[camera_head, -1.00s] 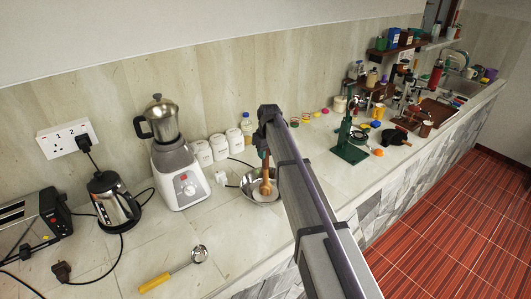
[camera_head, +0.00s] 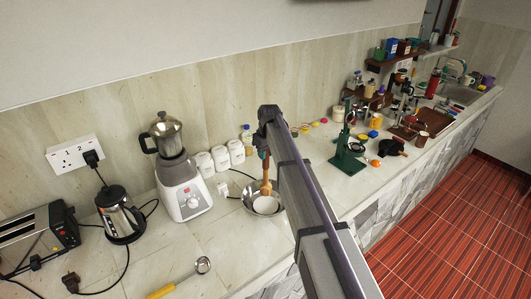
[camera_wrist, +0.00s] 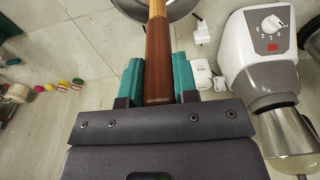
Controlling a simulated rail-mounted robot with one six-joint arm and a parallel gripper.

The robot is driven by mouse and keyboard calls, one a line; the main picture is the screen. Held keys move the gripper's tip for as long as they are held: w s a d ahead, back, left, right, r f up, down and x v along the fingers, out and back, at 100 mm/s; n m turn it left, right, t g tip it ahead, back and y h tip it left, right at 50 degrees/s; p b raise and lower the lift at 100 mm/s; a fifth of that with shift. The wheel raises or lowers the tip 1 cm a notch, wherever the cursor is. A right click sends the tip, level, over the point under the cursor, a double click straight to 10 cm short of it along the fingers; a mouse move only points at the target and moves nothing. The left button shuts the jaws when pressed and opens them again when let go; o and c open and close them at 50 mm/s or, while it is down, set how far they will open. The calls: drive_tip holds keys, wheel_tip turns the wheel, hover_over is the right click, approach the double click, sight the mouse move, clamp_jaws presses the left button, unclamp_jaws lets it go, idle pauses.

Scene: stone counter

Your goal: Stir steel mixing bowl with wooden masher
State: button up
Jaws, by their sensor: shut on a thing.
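The wooden masher (camera_head: 266,187) stands near upright, its lower end inside the steel mixing bowl (camera_head: 247,203) on the counter. My gripper (camera_head: 264,152) is above the bowl, shut on the masher's handle. In the wrist view, the teal fingers of my gripper (camera_wrist: 158,80) clasp the masher's dark brown handle (camera_wrist: 158,55). The steel bowl's edge (camera_wrist: 188,9) shows at the top of that view. A pale round thing (camera_head: 266,206) lies in the bowl in front of the masher. Whether the masher touches the bowl's bottom is hidden.
A blender (camera_head: 183,190), white canisters (camera_head: 221,158) and a kettle (camera_head: 120,214) stand left of the bowl. A yellow-handled ladle (camera_head: 181,280) lies in front. A green press (camera_head: 347,153) stands right. Bare counter lies between the blender and the ladle.

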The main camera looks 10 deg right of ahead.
wheel_tip(320, 180, up, 5)
drive_tip(key=p, duration=0.5)
drive_tip(key=shift+r, duration=0.15)
drive_tip(key=shift+f, duration=0.25)
